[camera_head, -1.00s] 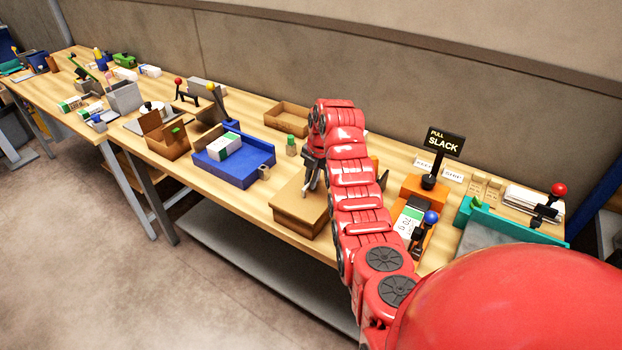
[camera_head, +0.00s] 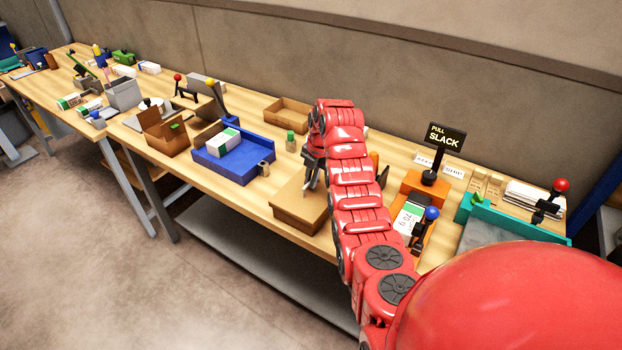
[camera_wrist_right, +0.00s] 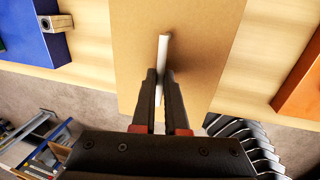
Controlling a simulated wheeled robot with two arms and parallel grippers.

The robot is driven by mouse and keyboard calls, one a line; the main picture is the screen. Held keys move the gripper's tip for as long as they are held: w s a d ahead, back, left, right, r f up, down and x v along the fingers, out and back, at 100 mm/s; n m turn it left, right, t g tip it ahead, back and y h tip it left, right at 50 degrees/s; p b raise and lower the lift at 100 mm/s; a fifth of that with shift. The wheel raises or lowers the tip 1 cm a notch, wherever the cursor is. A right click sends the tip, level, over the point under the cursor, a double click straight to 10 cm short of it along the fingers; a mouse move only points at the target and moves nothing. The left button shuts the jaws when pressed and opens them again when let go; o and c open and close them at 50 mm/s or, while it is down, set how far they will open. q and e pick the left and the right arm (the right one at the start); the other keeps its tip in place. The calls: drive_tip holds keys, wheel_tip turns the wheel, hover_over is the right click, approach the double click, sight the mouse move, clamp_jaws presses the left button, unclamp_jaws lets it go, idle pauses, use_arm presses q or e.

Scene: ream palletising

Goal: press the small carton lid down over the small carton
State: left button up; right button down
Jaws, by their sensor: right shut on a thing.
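The small carton lid (camera_head: 292,198) is a flat brown cardboard top over the small carton (camera_head: 296,222) near the table's front edge. How deep the lid sits over the carton cannot be told. In the right wrist view the lid (camera_wrist_right: 205,45) fills the middle, with a pale upright grip strip (camera_wrist_right: 162,60) on top. My right gripper (camera_head: 313,186) is above the lid, pointing down. Its fingers (camera_wrist_right: 161,75) are shut on the pale strip. My right arm hides the lid's right part in the head view. My left gripper is not in view.
A blue tray (camera_head: 248,171) with a ream stands left of the carton. An open brown box (camera_head: 290,108) and a green-capped bottle (camera_head: 291,144) stand behind.

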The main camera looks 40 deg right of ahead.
drive_tip(key=shift+f+b, duration=0.35)
drive_tip(key=shift+f, duration=0.25)
drive_tip(key=c, duration=0.9)
unclamp_jaws()
drive_tip(key=shift+o, duration=0.3)
drive_tip(key=shift+o, duration=1.4)
drive_tip(key=shift+r, duration=0.1)
drive_tip(key=shift+s+r+b, duration=0.1)
drive_tip(key=shift+r+b, duration=0.3)
drive_tip(key=shift+r, duration=0.05)
